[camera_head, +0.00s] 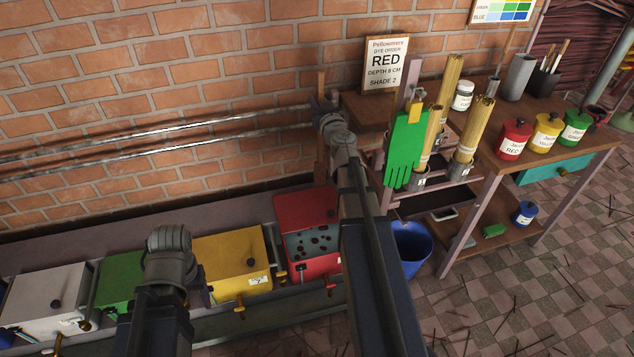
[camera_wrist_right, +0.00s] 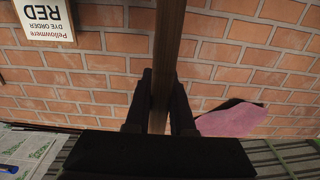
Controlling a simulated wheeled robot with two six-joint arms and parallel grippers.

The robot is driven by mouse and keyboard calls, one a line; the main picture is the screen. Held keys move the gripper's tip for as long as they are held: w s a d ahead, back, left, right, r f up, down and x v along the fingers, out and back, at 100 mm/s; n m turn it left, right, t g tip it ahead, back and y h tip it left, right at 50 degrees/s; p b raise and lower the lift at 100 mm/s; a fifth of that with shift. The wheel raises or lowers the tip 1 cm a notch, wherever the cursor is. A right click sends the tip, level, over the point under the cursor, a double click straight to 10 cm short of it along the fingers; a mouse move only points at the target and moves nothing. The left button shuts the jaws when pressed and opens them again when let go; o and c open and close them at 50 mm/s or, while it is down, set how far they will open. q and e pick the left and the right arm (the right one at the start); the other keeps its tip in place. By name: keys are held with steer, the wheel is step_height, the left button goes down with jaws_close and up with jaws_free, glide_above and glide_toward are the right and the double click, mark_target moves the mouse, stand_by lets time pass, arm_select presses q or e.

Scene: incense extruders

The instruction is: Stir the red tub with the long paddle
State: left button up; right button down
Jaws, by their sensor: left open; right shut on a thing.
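The red tub (camera_head: 327,264) stands at the right end of the row of tubs along the wall. Its open part shows a grey surface with dark red spots, and a red lid panel (camera_head: 300,206) lies behind it. My right gripper (camera_head: 322,104) is shut on the long wooden paddle (camera_head: 321,82), held upright above the back of the tub. In the right wrist view the paddle's shaft (camera_wrist_right: 168,45) runs between both fingers. The paddle's lower end is hidden, so I cannot tell whether it is in the tub. My left gripper (camera_head: 206,296) is open near the yellow tub, mostly hidden by its wrist.
The yellow tub (camera_head: 228,262), green tub (camera_head: 122,278) and white tub (camera_head: 48,300) stand left of the red one. A blue bucket (camera_head: 412,246) is at its right. Metal pipes (camera_head: 150,133) run along the wall. A bench (camera_head: 545,158) holds dye jars, and a green glove (camera_head: 405,145) hangs beside it.

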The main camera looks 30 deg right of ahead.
mark_target(319, 169)
steer(key=f+b, duration=0.7)
steer(key=f, duration=0.1)
steer(key=f+b, duration=1.5)
steer(key=f, duration=0.2)
steer(key=shift+w+d, duration=0.1)
steer(key=shift+w, duration=0.2)
steer(key=shift+r, duration=0.1)
steer(key=shift+b, duration=0.3)
step_height(319, 169, down, 18)
steer(key=b, duration=1.8)
steer(key=shift+f, duration=0.2)
